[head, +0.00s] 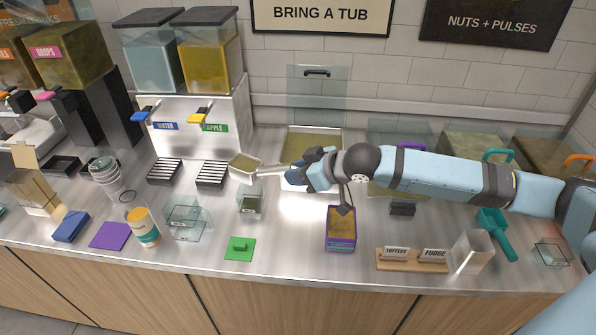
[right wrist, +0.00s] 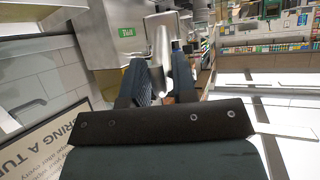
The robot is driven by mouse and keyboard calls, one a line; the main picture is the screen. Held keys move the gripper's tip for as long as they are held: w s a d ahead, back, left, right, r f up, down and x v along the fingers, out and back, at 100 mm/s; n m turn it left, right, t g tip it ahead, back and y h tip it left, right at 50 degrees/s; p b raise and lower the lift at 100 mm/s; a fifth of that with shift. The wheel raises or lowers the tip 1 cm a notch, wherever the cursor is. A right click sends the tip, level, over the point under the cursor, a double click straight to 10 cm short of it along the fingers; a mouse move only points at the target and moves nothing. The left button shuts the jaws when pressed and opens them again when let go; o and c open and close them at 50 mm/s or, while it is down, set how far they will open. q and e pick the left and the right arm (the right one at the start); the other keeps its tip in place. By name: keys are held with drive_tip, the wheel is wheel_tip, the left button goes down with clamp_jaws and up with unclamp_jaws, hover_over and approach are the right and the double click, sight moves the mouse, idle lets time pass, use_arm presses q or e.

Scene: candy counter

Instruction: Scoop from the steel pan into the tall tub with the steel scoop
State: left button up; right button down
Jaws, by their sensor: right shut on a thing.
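The steel scoop (head: 245,166) is held out to the left over the counter, its bowl filled with olive-yellow stuff. My right gripper (head: 305,172) is shut on its handle; the handle (right wrist: 162,45) also shows between the fingers (right wrist: 165,85) in the right wrist view. The steel pan (head: 340,136) stands behind my right gripper with similar olive-yellow contents, partly hidden by it. My left gripper is out of view.
A wider clear tub (head: 187,225) and a printed cup (head: 146,227) stand left of the narrow tub. A green lid (head: 240,250) lies in front. A purple-rimmed box (head: 341,242) stands below my right arm. Black drip trays (head: 211,175) lie behind left.

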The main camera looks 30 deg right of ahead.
drive_tip(key=shift+r+p, duration=0.2)
drive_tip(key=shift+p, duration=0.25)
drive_tip(key=shift+f+b, duration=0.6)
drive_tip(key=shift+f, duration=1.55)
drive_tip(key=shift+w+d+n+t+h, duration=0.45)
drive_tip(key=shift+d+n+t+h, duration=0.3)
drive_tip(key=shift+n, duration=0.25)
drive_tip(key=shift+a+h, duration=0.15)
drive_tip(key=shift+h, duration=0.1)
